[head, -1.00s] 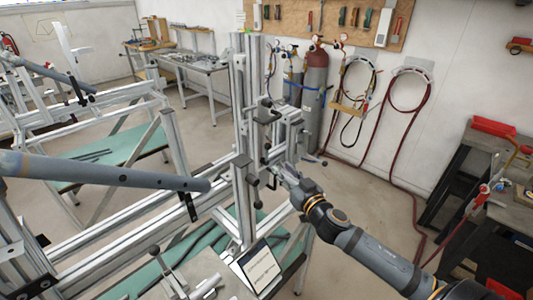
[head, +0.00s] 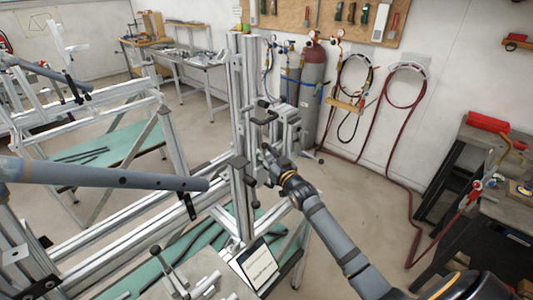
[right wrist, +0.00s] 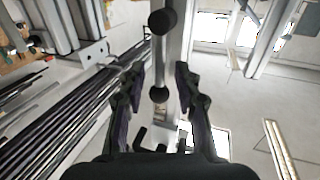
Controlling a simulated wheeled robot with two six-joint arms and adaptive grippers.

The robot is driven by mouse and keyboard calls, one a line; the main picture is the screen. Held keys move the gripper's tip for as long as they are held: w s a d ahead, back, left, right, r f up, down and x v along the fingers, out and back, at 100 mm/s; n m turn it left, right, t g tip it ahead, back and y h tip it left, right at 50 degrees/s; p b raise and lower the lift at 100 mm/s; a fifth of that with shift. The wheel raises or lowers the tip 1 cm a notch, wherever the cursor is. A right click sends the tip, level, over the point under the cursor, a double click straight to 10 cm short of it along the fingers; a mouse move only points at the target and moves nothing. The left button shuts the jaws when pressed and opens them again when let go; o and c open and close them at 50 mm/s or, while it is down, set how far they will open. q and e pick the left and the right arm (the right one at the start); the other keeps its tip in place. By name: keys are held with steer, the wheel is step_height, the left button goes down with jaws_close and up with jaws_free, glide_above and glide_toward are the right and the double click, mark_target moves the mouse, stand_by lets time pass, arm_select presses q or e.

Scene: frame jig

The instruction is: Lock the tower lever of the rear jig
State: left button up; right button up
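The jig's tower (head: 237,120) is an upright pair of aluminium profiles near the middle of the head view, with black clamps and handles on it. My right gripper (head: 267,153) is at the tower's right side, just below a black handle (head: 265,114). In the right wrist view the gripper (right wrist: 159,80) is open, with its two fingers on either side of a dark round knob (right wrist: 159,94). A second dark knob (right wrist: 162,22) shows farther up, against a pale bar. I cannot tell whether the fingers touch the knob. My left gripper is not in view.
A grey tube (head: 110,177) runs from the left edge to near the tower. Another jig frame (head: 110,117) stands at back left. Gas cylinders (head: 312,95) stand behind the tower, and a dark bench (head: 465,165) is at right.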

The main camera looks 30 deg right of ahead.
steer(key=shift+c, duration=0.3)
jaws_close()
